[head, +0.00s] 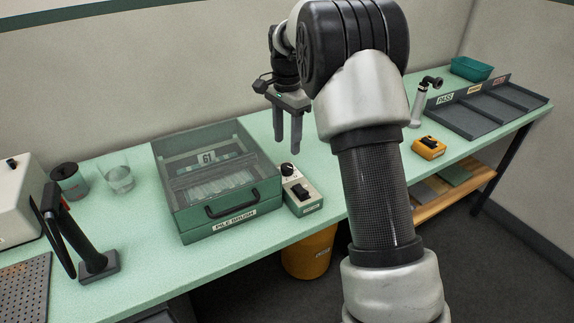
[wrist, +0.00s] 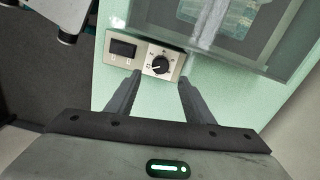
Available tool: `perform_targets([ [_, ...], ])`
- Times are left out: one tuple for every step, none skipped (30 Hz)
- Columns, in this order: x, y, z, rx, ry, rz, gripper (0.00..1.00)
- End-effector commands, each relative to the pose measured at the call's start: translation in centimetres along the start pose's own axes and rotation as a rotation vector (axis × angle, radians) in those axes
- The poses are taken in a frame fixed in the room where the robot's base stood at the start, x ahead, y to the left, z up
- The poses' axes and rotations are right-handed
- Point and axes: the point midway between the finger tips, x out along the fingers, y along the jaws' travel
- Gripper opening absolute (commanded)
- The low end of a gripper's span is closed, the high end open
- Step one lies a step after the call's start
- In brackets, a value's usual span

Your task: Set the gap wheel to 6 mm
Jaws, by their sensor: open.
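A pale control box (head: 300,193) stands just right of the pile brush case. On it is a round black knob (head: 289,169) with a white pointer, which also shows in the wrist view (wrist: 160,64) with small marks around it, too small to read. I cannot tell for sure whether this knob is the gap wheel. A black rocker switch (wrist: 122,49) sits beside it. My gripper (head: 288,140) is open and empty above the bench behind the box. In the wrist view my fingers (wrist: 160,79) point towards the knob, one at each side, apparently apart from it.
The green pile brush case (head: 218,226), with a clear lid and a plate reading "61", stands left of the box. A glass (head: 118,179) and dark cup (head: 70,181) are further left.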

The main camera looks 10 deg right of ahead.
Motion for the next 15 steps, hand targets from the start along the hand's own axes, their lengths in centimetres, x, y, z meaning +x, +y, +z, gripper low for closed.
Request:
perform_targets([
  [1.4, 0.1, 0.0, 0.0, -0.002, 0.004, 0.48],
  [2.0, 0.1, 0.0, 0.0, -0.002, 0.004, 0.48],
  [2.9, 0.1, 0.0, 0.0, -0.002, 0.002, 0.48],
  [3.5, 0.1, 0.1, 0.0, -0.002, 0.003, 0.48],
  [4.1, 0.1, 0.1, 0.0, -0.002, 0.003, 0.48],
  [4.9, 0.1, 0.1, 0.0, -0.002, 0.003, 0.48],
  [5.4, 0.0, 0.0, 0.0, -0.002, 0.002, 0.48],
  [5.9, 0.1, 0.0, 0.0, -0.002, 0.002, 0.48],
  [6.5, 0.1, 0.1, 0.0, -0.002, 0.001, 0.48],
  [7.0, 0.0, 0.0, 0.0, -0.001, 0.001, 0.48],
  [7.4, 0.1, 0.0, 0.0, -0.002, 0.002, 0.48],
  [7.8, 0.0, 0.0, 0.0, -0.001, 0.001, 0.48],
  [8.1, 0.0, 0.0, 0.0, -0.001, 0.0, 0.48],
  [8.3, 0.0, 0.0, 0.0, -0.001, 0.0, 0.48],
  [8.5, 0.0, 0.0, 0.0, -0.001, 0.0, 0.48],
])
